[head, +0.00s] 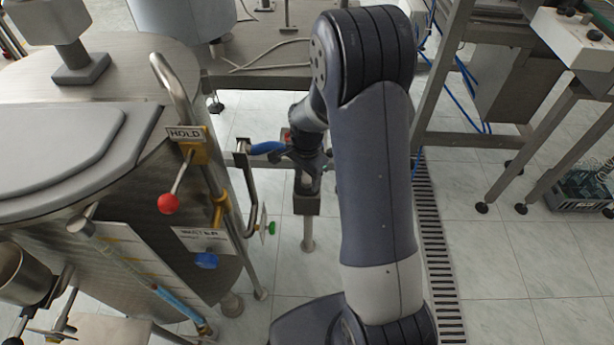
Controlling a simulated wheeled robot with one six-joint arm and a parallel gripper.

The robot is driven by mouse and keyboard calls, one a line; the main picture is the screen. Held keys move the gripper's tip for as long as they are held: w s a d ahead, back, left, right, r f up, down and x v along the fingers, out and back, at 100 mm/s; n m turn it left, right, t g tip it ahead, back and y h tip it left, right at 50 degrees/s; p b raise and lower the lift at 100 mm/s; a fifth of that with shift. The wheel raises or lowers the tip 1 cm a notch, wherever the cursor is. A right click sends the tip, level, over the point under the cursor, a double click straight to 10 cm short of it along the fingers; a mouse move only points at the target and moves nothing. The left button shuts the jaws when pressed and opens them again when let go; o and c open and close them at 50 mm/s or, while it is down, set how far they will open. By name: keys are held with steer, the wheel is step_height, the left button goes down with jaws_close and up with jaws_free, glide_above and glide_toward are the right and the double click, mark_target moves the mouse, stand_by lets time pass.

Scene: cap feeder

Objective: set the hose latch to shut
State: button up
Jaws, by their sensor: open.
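A curved blue handle (266,148) lies roughly level at the end of a metal bracket, right of the tank; it is probably the hose latch, but no label on it is readable. My gripper (292,156) is open, just right of the blue handle and close to its right end. I cannot tell whether they touch. The fingers are dark, small and partly hidden by my wrist. My arm covers the area to the right of the gripper.
A lever with a red ball (169,204) hangs beneath a HOLD sign (186,133). A blue knob (206,261) and a green knob (271,228) sit lower. A bent metal pipe (175,85) rises beside the tank. Open tiled floor (510,270) lies at the right.

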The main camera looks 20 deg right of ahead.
steer(key=shift+c, duration=0.2)
jaws_close()
stand_by(0.4)
